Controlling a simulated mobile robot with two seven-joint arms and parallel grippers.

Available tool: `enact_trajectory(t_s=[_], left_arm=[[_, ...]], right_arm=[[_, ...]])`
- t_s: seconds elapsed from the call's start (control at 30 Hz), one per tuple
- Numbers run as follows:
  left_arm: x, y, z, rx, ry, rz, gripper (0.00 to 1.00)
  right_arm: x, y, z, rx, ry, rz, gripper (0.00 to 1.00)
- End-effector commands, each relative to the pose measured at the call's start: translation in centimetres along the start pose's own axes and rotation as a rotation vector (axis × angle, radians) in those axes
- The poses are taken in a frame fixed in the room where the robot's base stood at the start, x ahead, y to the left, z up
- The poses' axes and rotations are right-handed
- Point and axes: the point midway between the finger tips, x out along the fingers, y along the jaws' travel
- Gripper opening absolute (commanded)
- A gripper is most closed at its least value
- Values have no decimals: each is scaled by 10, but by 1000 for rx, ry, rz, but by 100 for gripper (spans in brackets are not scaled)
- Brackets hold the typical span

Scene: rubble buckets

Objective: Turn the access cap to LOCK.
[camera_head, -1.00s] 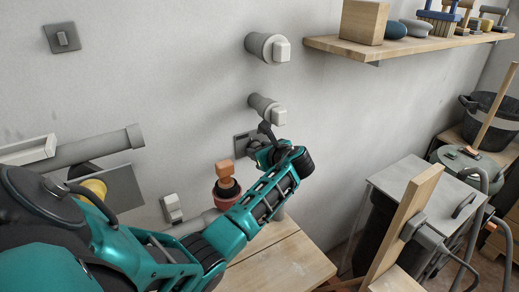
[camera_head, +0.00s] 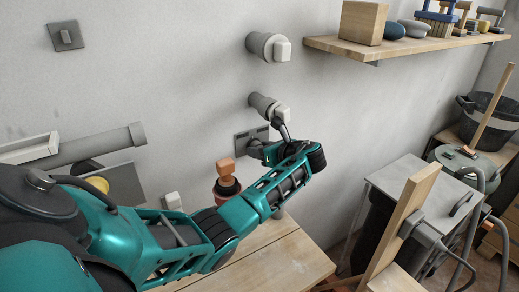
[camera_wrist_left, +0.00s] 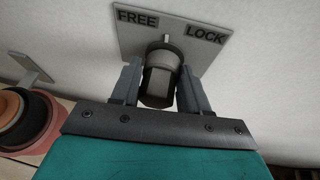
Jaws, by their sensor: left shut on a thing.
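The access cap (camera_wrist_left: 158,80) is a grey round collar with a dark ridged grip. It sits on a light plate (camera_wrist_left: 183,50) marked FREE at left and LOCK at right. A small pale pointer at the top of the cap lies between the two words. My left gripper (camera_wrist_left: 160,88) has one finger on each side of the cap's grip and is shut on it. In the head view the plate (camera_head: 241,142) shows on the wall, and my left gripper (camera_head: 258,149) is against it, hiding the cap. My right gripper is not in view.
Two wall pipes with pale square ends (camera_head: 281,49) (camera_head: 279,112) stick out above my wrist. An orange-topped object (camera_head: 224,170) stands on the wooden bench (camera_head: 285,262) beside my forearm. A shelf (camera_head: 400,46) is at upper right; a grey-topped bin and upright board (camera_head: 405,220) stand right.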

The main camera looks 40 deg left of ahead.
Motion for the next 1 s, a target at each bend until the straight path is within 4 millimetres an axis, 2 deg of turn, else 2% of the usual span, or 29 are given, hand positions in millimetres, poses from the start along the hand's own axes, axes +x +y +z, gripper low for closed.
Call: enact_trajectory(t_s=[0.03,0.2,0.47,0.5,0.8,1.0], left_arm=[[5,4,12,424,-24,65,0],[5,3,11,591,-33,135,0],[5,3,10,628,-36,149,0],[5,3,11,628,-36,149,54],[6,1,11,627,-39,140,81],[6,1,11,626,-37,137,81]], right_arm=[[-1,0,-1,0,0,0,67],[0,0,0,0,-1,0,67],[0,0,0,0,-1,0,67],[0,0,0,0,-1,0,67],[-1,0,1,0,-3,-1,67],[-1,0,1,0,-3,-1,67]])
